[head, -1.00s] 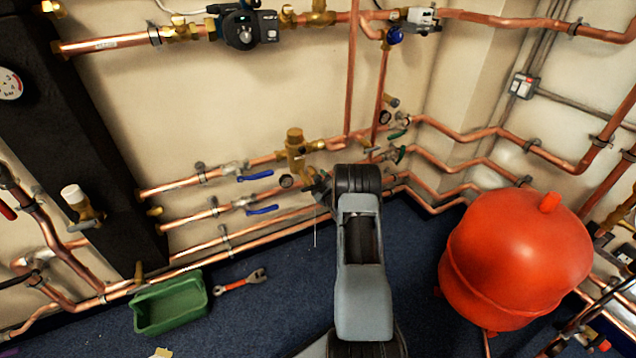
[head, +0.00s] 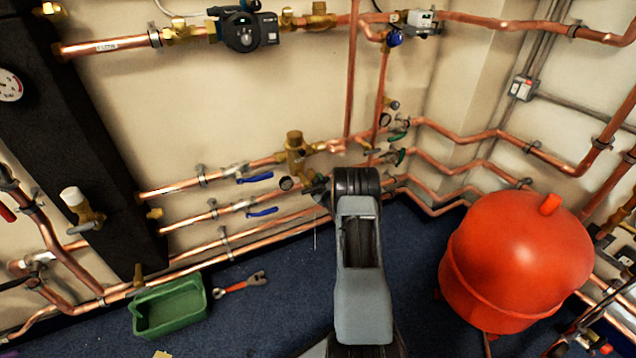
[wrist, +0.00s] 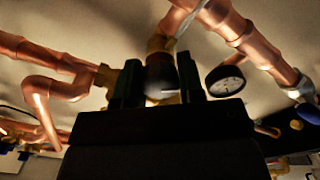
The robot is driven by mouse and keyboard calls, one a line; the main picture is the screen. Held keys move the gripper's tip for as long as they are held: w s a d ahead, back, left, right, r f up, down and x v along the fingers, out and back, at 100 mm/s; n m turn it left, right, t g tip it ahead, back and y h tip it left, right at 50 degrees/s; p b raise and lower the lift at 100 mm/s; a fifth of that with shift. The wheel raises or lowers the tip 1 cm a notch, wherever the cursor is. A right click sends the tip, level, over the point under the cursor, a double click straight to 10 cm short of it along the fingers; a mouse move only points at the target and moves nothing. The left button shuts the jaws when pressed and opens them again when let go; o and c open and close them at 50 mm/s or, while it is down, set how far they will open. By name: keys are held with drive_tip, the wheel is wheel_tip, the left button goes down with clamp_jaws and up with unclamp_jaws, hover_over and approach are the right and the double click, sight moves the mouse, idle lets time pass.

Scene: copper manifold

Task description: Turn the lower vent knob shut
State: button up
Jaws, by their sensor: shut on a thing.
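The vent knob (wrist: 160,82) shows in the wrist view as a dark, rounded piece with brass around it. My gripper (wrist: 160,70) has one dark finger on each side of it and is shut on it. In the head view my gripper (head: 320,188) is at the lower pipes, below the brass valve body (head: 295,150). My own arm hides most of the gripper and the knob there. A thin pale line (head: 315,235) hangs straight down below the gripper. How far the knob is turned cannot be told.
A round gauge (wrist: 226,82) is close to the right finger in the wrist view. Copper pipes run along the wall, with blue lever handles (head: 262,211) to the left. A red vessel (head: 515,255) stands right, and a green tray (head: 170,305) and wrench (head: 240,283) lie left.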

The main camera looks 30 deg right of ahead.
drive_tip(key=m+b, duration=0.1)
drive_tip(key=m, duration=1.7)
drive_tip(key=shift+m+p, duration=0.3)
drive_tip(key=shift+m, duration=0.1)
drive_tip(key=m, duration=0.5)
drive_tip(key=shift+p, duration=0.4)
drive_tip(key=shift+m, duration=0.4)
drive_tip(key=o, duration=0.9)
